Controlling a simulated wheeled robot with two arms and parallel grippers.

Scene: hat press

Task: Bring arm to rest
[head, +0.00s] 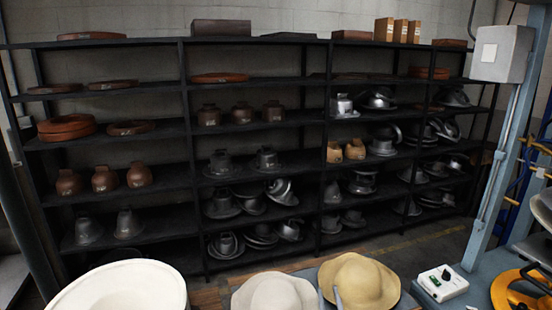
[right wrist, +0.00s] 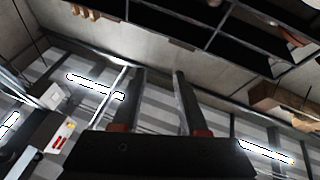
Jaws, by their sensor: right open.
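My right gripper (head: 329,296) shows as two thin grey fingertips at the bottom edge of the head view, in front of the tan hat. In the right wrist view its two dark fingers (right wrist: 157,73) stand apart with nothing between them. They point up toward the shelf and ceiling. My left gripper is in neither view.
A white hat (head: 120,287), a cream hat (head: 272,293) and a tan hat (head: 362,276) are along the bottom. A control box (head: 441,283) and a yellow ring (head: 522,291) are at right. Black shelves (head: 255,126) with metal hat forms stand behind.

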